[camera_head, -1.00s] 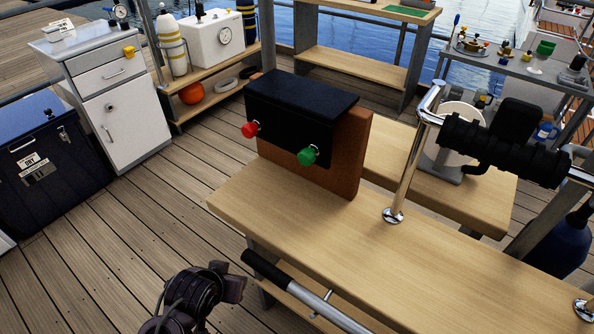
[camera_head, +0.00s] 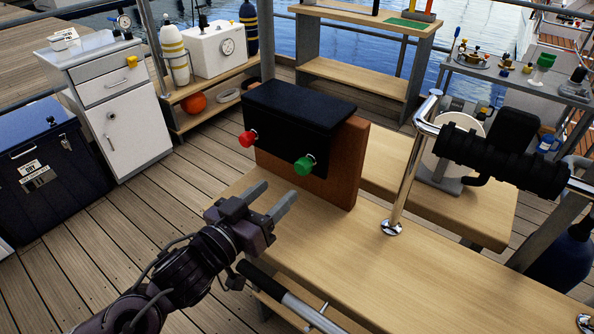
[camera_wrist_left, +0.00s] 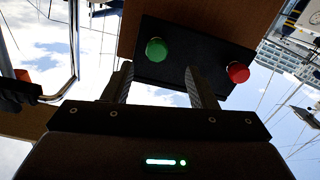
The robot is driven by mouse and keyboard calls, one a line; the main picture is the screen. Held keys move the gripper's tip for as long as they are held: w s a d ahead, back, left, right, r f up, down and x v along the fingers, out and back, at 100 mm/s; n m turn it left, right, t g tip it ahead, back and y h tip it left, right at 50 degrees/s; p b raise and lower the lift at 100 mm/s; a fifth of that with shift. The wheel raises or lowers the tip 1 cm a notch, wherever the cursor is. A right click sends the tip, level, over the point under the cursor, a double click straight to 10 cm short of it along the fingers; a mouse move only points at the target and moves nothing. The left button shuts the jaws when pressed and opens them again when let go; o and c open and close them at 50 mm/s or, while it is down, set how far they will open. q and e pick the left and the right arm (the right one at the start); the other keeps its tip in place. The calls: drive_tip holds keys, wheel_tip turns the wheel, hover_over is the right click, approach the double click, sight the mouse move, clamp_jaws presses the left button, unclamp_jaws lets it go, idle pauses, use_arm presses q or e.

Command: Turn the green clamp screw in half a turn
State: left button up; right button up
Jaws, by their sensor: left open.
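The green clamp screw (camera_head: 304,165) sticks out of the front of a black clamp block (camera_head: 300,105), which sits against a brown wooden board (camera_head: 345,160) on the bench. A red screw (camera_head: 247,139) is to its left on the same block. My left gripper (camera_head: 270,197) is open and empty, in front of and below the two screws, its fingers pointing toward the block. In the left wrist view the green screw (camera_wrist_left: 156,50) shows beyond the fingers, between their tips, and the red one (camera_wrist_left: 238,72) lies right of them. My right gripper is not in view.
The wooden bench top (camera_head: 440,270) is clear in front. A chrome rail post (camera_head: 398,190) with a black roll (camera_head: 500,160) stands to the right. A black-gripped bar (camera_head: 285,295) lies along the bench's near edge. A white cabinet (camera_head: 125,115) stands at the left.

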sight(300, 170)
use_arm(q)
drive_tip(key=x, duration=0.6)
drive_tip(key=shift+w+d+r+p, duration=0.1)
drive_tip(key=shift+d+r+p, duration=0.2)
drive_tip(key=shift+p, duration=0.1)
drive_tip(key=shift+w+d+f, duration=0.1)
drive_tip(key=shift+w+d, duration=0.3)
drive_tip(key=shift+w, duration=0.15)
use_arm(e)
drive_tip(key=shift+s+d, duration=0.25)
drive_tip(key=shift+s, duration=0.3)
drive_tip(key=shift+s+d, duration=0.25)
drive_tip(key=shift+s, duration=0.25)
use_arm(q)
drive_tip(key=c, duration=1)
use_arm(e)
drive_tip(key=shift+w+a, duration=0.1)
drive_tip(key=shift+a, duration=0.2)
use_arm(q)
drive_tip(key=shift+m, duration=0.4)
